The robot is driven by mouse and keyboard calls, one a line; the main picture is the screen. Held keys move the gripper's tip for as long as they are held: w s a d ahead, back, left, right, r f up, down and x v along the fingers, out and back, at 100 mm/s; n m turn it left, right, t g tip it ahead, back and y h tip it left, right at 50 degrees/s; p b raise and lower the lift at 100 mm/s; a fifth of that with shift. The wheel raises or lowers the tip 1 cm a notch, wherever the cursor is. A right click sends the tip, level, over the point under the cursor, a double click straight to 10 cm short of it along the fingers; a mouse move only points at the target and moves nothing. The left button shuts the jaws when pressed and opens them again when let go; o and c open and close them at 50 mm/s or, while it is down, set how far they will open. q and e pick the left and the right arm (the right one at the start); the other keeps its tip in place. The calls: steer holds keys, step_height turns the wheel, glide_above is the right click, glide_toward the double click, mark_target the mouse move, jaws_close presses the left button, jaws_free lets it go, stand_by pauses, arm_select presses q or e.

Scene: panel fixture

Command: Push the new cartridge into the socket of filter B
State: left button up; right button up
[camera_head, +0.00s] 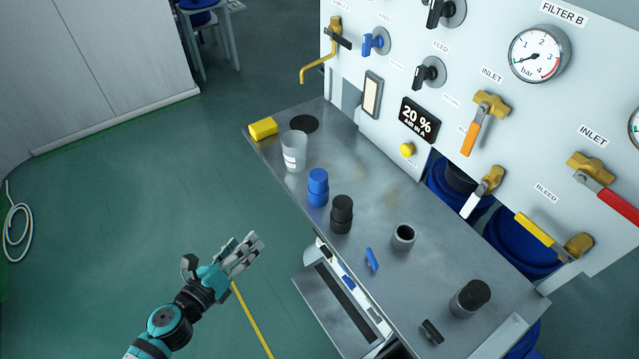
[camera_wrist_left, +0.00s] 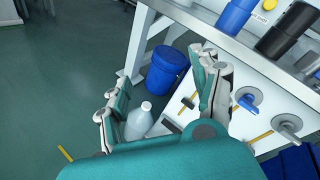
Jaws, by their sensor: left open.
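The Filter B label (camera_head: 563,13) and its gauge (camera_head: 538,54) are at the top right of the head view. I cannot tell which thing is the new cartridge or the socket. Candidates on the metal bench (camera_head: 365,220) are a blue cylinder (camera_head: 318,188), a black cylinder (camera_head: 341,215), a grey open-topped cup (camera_head: 403,237) and a grey cylinder with black top (camera_head: 469,299). My left gripper (camera_head: 222,256) is open and empty over the floor, left of the bench and apart from it. In the left wrist view its fingers (camera_wrist_left: 160,90) are spread. My right gripper is not in view.
Valve handles, such as an orange one (camera_head: 469,140), stick out from the panel. A blue drum (camera_wrist_left: 166,72) and white bottle (camera_wrist_left: 139,121) stand low.

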arm_select(q)
steer(key=s+d+r+m+h, duration=0.2)
steer(key=d+r+m, duration=0.1)
steer(key=r+m, duration=0.25)
steer(key=s+d+r+m+h, duration=0.1)
steer(key=d+r+m+h, duration=0.2)
steer(key=r, duration=0.4)
steer(key=m+y+p, duration=0.1)
steer(key=p, duration=0.3)
glide_toward(317, 177)
steer(key=a+x, duration=0.1)
steer(key=x, duration=0.3)
steer(key=shift+s+d+p+x, duration=0.15)
steer(key=shift+p+x, duration=0.05)
steer(key=shift+x, duration=1.5)
steer(key=shift+s+d+p+x, duration=0.1)
steer(key=shift+d+p+x, duration=0.1)
steer(key=shift+x, duration=1.55)
steer(key=shift+a+f, duration=0.1)
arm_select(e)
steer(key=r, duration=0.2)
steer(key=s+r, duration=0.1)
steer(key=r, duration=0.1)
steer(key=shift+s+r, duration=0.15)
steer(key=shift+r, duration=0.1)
arm_select(q)
steer(key=shift+c, duration=0.4)
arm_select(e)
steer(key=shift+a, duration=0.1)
